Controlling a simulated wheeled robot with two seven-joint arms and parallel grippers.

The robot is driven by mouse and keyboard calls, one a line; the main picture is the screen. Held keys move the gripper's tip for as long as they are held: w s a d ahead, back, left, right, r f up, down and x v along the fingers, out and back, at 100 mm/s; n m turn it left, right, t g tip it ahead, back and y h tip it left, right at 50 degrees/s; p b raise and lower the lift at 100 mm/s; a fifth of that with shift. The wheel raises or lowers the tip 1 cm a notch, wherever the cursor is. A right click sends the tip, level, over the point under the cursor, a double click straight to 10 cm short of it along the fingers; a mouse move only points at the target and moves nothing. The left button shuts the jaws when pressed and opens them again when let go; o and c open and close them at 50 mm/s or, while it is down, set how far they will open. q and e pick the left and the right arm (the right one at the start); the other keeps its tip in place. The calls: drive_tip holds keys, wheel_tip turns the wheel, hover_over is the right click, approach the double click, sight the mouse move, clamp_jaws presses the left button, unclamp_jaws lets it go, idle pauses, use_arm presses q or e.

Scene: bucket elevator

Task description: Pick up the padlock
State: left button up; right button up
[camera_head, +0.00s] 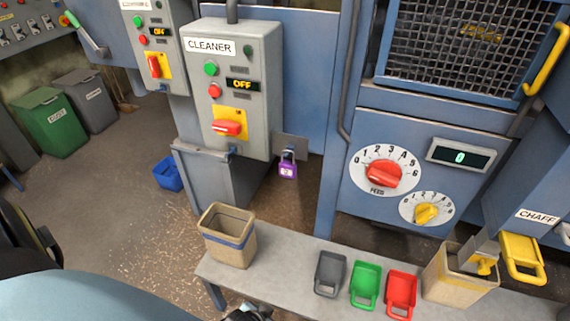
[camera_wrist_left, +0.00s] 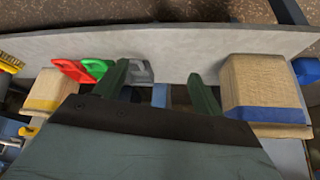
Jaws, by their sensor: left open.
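The purple padlock (camera_head: 288,169) hangs by its shackle from a grey metal tab (camera_head: 290,145) at the lower right of the CLEANER control box. It has a pale label on its front. It does not show in the left wrist view. My left gripper (camera_wrist_left: 160,90) is open, with its two dark green fingers apart and no object held between them. In the head view only a small dark part of this gripper shows at the bottom edge, in front of the bench and well below the padlock. My right gripper is not in view.
The CLEANER box (camera_head: 235,90) reads OFF. A grey bench (camera_head: 285,265) carries a tan bin with a blue band (camera_head: 228,250), grey (camera_head: 330,273), green (camera_head: 365,285) and red (camera_head: 401,293) scoops, and another tan bin (camera_head: 447,282). A blue bin (camera_head: 168,173) stands on the floor.

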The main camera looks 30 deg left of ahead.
use_arm(q)
drive_tip(key=w+r+t, duration=0.2)
drive_tip(key=w+r, duration=0.4)
drive_tip(key=r, duration=0.1)
drive_tip(key=n+t+y, duration=0.3)
drive_tip(key=n+t, duration=0.1)
drive_tip(key=t, duration=0.1)
approach(286, 170)
drive_tip(key=x, duration=0.3)
drive_tip(key=d+x, duration=0.1)
drive_tip(key=x, duration=0.1)
drive_tip(key=shift+w+a+f, duration=0.1)
drive_tip(key=shift+w+f, duration=0.1)
drive_tip(key=shift+w, duration=0.05)
drive_tip(key=shift+m, duration=0.3)
drive_tip(key=shift+a+b+x, duration=0.2)
drive_tip(key=shift+b+x, duration=0.05)
drive_tip(key=shift+x, duration=1.25)
drive_tip(key=shift+a+b+x, duration=0.2)
drive_tip(key=shift+x, duration=1.3)
drive_tip(key=shift+r, duration=0.1)
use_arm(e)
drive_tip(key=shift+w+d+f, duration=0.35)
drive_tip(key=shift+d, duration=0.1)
use_arm(q)
drive_tip(key=shift+s, duration=0.1)
drive_tip(key=shift+c, duration=0.3)
drive_tip(key=c, duration=1.1)
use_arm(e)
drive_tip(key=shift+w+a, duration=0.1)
